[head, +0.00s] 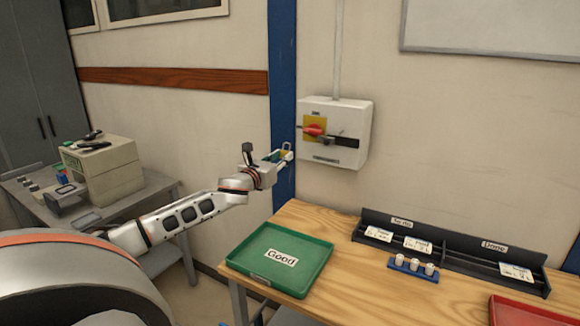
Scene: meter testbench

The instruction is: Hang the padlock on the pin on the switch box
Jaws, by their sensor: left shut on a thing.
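The switch box (358,118) is a light grey box on the wall beside the blue post. It has a red rotary handle (314,131) on a yellow plate and a dark strip to its right. The pin is too small to tell clearly. My left gripper (284,157) is just left of the box and a little lower, in front of the blue post. The padlock appears apart from the box. My right gripper is out of view.
A wooden bench (340,270) stands below the box, with a green tray (240,262) labelled Good, a dark rack (455,247), a blue holder (413,270) with white pieces, and a red tray (530,314). A side table with equipment (105,165) is at left. The wall around the box is clear.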

